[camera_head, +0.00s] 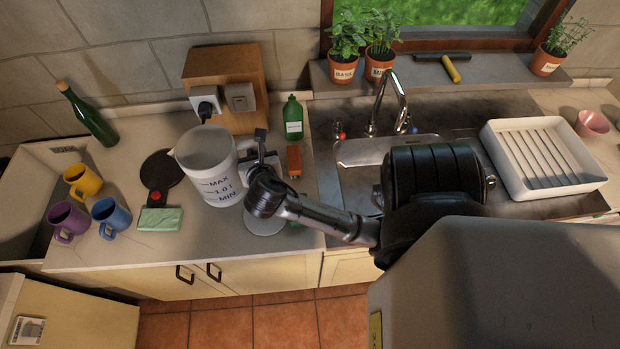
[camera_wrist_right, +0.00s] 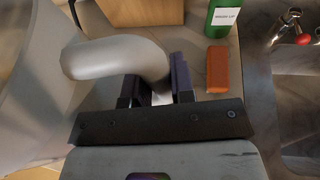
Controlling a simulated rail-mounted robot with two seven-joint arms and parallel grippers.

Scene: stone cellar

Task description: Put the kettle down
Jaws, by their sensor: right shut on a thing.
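The pale grey kettle (camera_head: 208,165), with blue MAX, 1.0 l and MIN marks, is upright over the counter in the head view, its spout to the left. My right gripper (camera_head: 254,169) is shut on its handle; in the right wrist view, the gripper (camera_wrist_right: 157,90) has its two dark fingers on either side of the grey handle (camera_wrist_right: 115,58). The kettle's underside is hidden, so I cannot tell whether it touches the counter. A pale round plate (camera_head: 265,222) lies partly hidden below my right wrist. My left gripper is not in view.
A black disc with a red knob (camera_head: 157,196) and a green sponge (camera_head: 160,219) lie left of the kettle, near several mugs (camera_head: 112,217). A green soap bottle (camera_head: 292,119) and orange block (camera_head: 294,160) stand to the right, before the sink (camera_head: 385,152). A socket box (camera_head: 226,80) is behind.

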